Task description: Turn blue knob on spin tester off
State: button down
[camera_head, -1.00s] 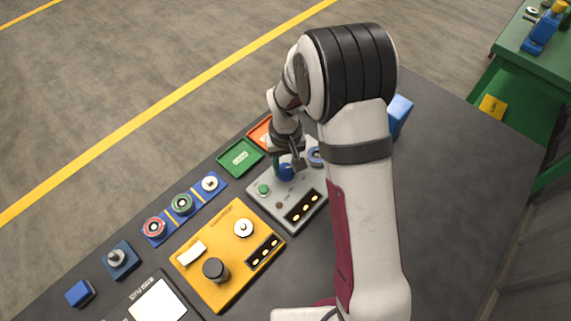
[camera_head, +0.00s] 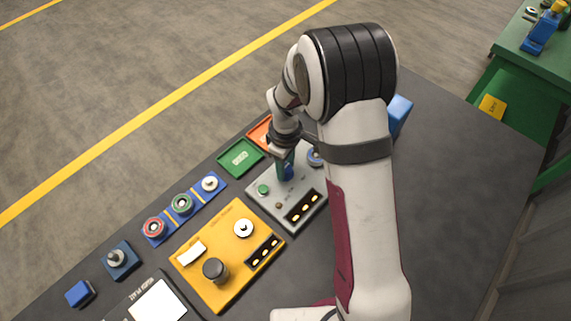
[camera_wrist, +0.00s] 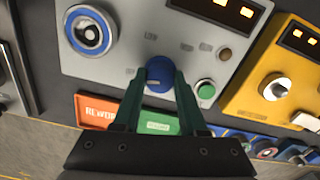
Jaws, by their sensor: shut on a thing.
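The spin tester is a light grey panel (camera_head: 262,192) in the head view, partly hidden behind my arm. The panel (camera_wrist: 130,45) also carries a green button (camera_wrist: 205,90), a round dial with a blue ring (camera_wrist: 88,32) and lit amber displays (camera_wrist: 228,6). The knob's pointer mark is not visible.
A green tray (camera_head: 228,166) and an orange REWORK tray (camera_wrist: 92,108) lie beside the panel. A yellow panel (camera_head: 205,290) with a black knob (camera_head: 215,270) stands close by. A blue strip (camera_head: 155,238) holds several rotors. The table's right side (camera_head: 450,150) is clear.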

jog(key=shift+n, duration=0.4)
jog(key=shift+c, duration=2.2)
grip_release()
notch_tip(320, 180, up, 16)
jog(key=shift+f, duration=0.15)
